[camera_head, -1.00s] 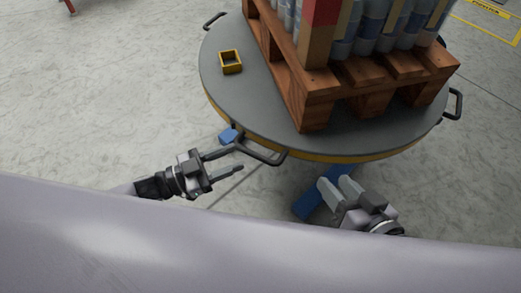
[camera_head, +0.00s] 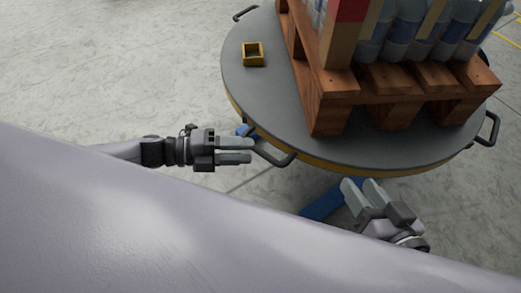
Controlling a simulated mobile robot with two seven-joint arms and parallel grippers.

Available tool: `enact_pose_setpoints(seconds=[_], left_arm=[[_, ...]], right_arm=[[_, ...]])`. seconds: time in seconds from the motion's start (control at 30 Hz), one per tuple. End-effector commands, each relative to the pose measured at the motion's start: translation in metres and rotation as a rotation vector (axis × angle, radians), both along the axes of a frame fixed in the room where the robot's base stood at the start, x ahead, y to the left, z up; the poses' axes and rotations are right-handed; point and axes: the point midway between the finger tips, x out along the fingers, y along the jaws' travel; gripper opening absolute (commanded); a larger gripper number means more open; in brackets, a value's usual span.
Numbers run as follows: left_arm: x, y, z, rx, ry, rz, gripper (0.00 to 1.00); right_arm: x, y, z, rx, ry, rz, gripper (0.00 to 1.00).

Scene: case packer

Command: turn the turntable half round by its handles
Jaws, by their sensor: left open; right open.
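The grey round turntable (camera_head: 262,92) with a yellow edge fills the upper right of the head view. Its near handle (camera_head: 272,156) is a dark bar at the front rim. Another handle (camera_head: 490,130) is on the right rim and one (camera_head: 245,13) is at the far left. My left gripper (camera_head: 252,151) is open, its fingers pointing right, with the tips close to the left end of the near handle; I cannot tell if they touch. My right gripper (camera_head: 360,188) is open and empty below the turntable's front rim, apart from any handle.
A wooden pallet (camera_head: 322,100) loaded with bottles (camera_head: 410,35) stands on the turntable. A small yellow square frame (camera_head: 253,54) lies on its left part. Blue base parts (camera_head: 322,204) show under the rim. The concrete floor (camera_head: 120,60) at left is clear.

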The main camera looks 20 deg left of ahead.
Motion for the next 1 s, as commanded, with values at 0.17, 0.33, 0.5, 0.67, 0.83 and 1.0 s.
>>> enact_pose_setpoints(seconds=[0.17,0.33,0.5,0.67,0.83,1.0], left_arm=[[0.011,-0.025,-0.005,-0.003,0.000,0.000,0.41],[0.017,-0.038,-0.007,-0.002,0.001,0.000,0.41],[0.018,-0.040,-0.006,-0.001,0.003,0.001,0.41],[0.018,-0.040,-0.006,-0.001,0.004,0.002,0.28],[0.018,-0.039,-0.006,-0.001,0.004,0.002,0.00],[0.017,-0.040,-0.006,-0.003,0.004,0.002,0.00]], right_arm=[[-0.003,-0.005,-0.001,-0.016,-0.033,-0.014,0.43],[-0.005,-0.010,-0.003,-0.046,-0.047,-0.015,0.43],[-0.005,-0.011,0.001,-0.047,-0.059,-0.019,0.43],[-0.005,-0.011,0.001,-0.047,-0.057,-0.019,0.43],[-0.005,-0.011,0.000,-0.047,-0.055,-0.019,0.43],[-0.005,-0.011,-0.001,-0.047,-0.052,-0.019,0.43]])
